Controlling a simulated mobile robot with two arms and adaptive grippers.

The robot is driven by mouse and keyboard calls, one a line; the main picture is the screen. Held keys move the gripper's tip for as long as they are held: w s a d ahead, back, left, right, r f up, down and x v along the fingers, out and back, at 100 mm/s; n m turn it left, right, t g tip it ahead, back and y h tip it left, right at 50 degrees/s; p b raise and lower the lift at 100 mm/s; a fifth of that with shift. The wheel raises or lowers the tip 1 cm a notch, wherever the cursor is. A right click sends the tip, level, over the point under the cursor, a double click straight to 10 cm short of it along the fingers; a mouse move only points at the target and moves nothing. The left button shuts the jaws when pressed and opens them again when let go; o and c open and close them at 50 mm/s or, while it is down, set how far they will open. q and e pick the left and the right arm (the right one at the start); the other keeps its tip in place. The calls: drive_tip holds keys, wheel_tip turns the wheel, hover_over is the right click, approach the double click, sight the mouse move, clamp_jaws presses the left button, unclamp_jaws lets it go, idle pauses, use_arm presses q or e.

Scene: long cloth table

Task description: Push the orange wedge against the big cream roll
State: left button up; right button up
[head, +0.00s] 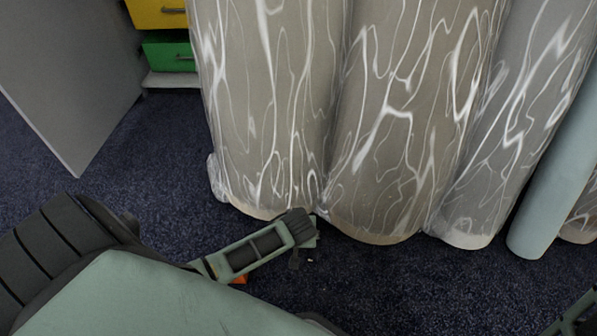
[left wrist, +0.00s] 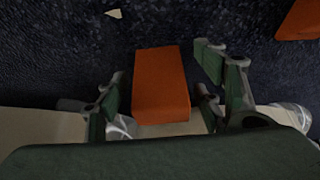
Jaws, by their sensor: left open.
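An orange wedge (left wrist: 160,85) lies on the carpet between the two fingers of my left gripper (left wrist: 160,92) in the left wrist view. The gripper is open, with a finger at each side of it. A cream roll edge (left wrist: 160,130) shows just below the wedge's lower end; whether they touch I cannot tell. In the head view my left gripper (head: 300,232) is at the foot of the big plastic-wrapped rolls, near where the left roll (head: 265,110) and the middle roll (head: 385,130) meet, and hides the wedge. Which one is the big cream roll is unclear.
A second orange piece (left wrist: 300,20) lies apart at the upper right; a bit of orange (head: 239,280) shows beneath my arm. A small cream chip (left wrist: 114,14) lies on the carpet. Drawers (head: 168,55) are at back left.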

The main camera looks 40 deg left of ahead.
use_arm(q)
drive_tip(key=shift+f, duration=0.1)
drive_tip(key=c, duration=1.5)
drive_tip(key=o, duration=1.5)
drive_tip(key=shift+c, duration=0.2)
drive_tip(key=v, duration=1.2)
drive_tip(key=shift+w+a, duration=0.1)
